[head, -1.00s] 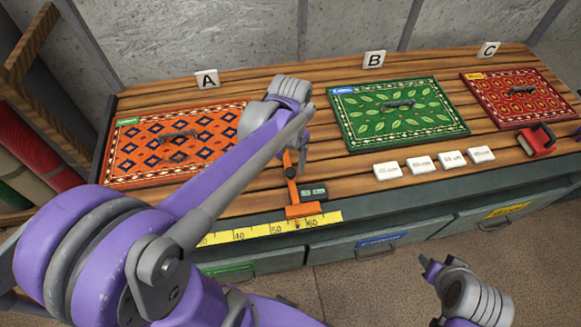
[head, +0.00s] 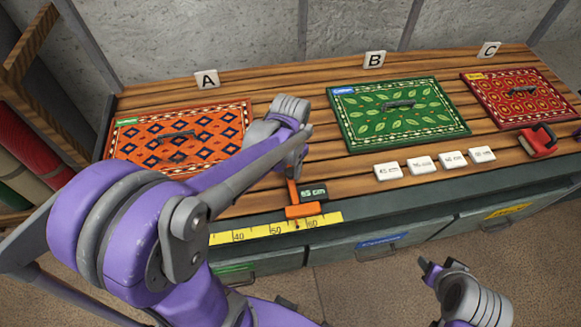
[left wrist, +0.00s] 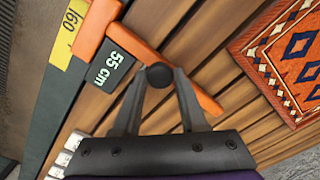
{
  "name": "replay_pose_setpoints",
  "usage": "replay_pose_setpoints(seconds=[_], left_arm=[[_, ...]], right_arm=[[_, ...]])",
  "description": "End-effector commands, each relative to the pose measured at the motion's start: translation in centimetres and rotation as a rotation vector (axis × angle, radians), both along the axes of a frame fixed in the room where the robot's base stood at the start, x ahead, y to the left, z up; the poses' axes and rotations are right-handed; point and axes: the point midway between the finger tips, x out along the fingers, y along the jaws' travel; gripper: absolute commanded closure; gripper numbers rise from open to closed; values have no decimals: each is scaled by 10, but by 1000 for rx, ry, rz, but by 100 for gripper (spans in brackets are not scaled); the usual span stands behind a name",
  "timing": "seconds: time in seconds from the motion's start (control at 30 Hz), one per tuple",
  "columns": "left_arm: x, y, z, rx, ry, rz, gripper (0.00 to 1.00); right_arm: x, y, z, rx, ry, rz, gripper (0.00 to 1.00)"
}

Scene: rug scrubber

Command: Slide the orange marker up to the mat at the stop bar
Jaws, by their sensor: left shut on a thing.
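The orange marker (head: 301,211) sits on the yellow ruler (head: 260,232) at the bench's front edge, between the 50 and 60 marks. Its arm runs back over the planks, and its display (left wrist: 106,65) reads 55 cm in the left wrist view. My left gripper (left wrist: 159,77) is shut on the marker's black knob (left wrist: 159,75); in the head view the gripper (head: 293,174) hides the knob. An orange patterned mat (head: 180,135) lies left of the marker, by card A. A green mat (head: 398,112) lies right, by card B. I cannot make out a stop bar.
A red mat (head: 516,97) lies by card C at the far right. Several white length tiles (head: 421,165) and a red-handled tool (head: 538,141) lie near the front edge. My right gripper (head: 432,266) hangs clear in front of the drawers.

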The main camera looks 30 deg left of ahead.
Motion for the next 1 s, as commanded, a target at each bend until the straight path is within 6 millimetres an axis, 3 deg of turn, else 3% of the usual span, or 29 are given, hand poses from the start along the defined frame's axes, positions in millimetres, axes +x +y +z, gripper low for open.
replay_pose_setpoints(seconds=[0.17, 0.5, 0.8, 0.83, 1.0], left_arm=[[-2, 2, 0, 0, 1, 1, 98], [-36, 43, -1, 1, 1, 4, 98], [-37, 44, 0, 0, 1, -1, 98], [-37, 44, 0, 0, 1, -1, 55], [-37, 44, 0, 0, 0, 0, 29]], right_arm=[[0, 0, -1, 0, 1, 0, 50], [-7, 0, -14, 0, 13, 0, 50], [-6, 0, -13, 0, 12, 0, 50], [-6, 0, -13, 0, 12, 0, 50], [-6, 0, -13, 0, 12, 0, 50]])
